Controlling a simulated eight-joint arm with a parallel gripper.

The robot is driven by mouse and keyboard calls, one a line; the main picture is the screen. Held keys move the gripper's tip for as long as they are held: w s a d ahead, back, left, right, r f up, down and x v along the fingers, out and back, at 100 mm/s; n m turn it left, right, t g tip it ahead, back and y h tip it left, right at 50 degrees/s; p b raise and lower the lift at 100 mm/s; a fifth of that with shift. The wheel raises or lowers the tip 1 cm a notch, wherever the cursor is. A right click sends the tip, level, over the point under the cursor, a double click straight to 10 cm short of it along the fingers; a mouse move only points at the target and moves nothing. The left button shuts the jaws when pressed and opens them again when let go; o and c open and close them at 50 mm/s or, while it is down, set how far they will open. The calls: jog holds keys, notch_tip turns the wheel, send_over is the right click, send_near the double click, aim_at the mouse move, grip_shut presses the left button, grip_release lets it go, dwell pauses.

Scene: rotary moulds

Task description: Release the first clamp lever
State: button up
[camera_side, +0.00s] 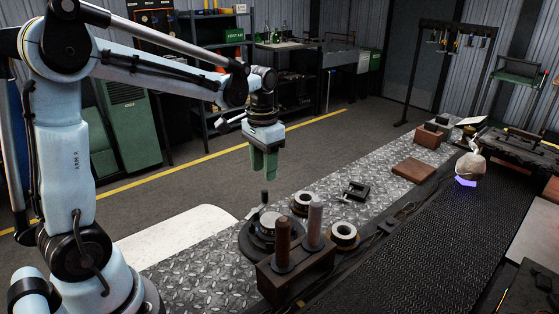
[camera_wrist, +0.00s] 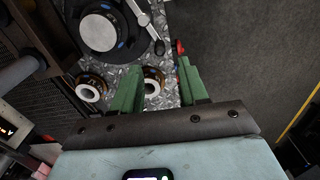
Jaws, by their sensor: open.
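A dark round mould (camera_side: 258,243) stands on the bench, partly hidden behind a block with two posts. A pale metal clamp lever (camera_wrist: 141,14) lies across its edge in the wrist view and ends in a black knob (camera_wrist: 159,47). A red knob (camera_wrist: 180,46) shows just right of it. I cannot tell which lever is the first. My gripper (camera_side: 264,176) hangs above the bench, pointing down, apart from the mould. In the wrist view its green fingers (camera_wrist: 158,72) are spread and empty.
The dark block (camera_side: 295,278) carries a brown post (camera_side: 283,240) and a grey post (camera_side: 315,220) in front of the mould. Ring parts (camera_side: 302,203) (camera_side: 344,236) and a black clamp (camera_side: 355,191) lie to the right. A conveyor (camera_side: 425,240) runs along the bench.

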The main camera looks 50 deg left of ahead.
aim_at(265, 192)
notch_tip(265, 192, down, 8)
jog(key=shift+r, duration=0.1)
dwell(0.4)
grip_shut()
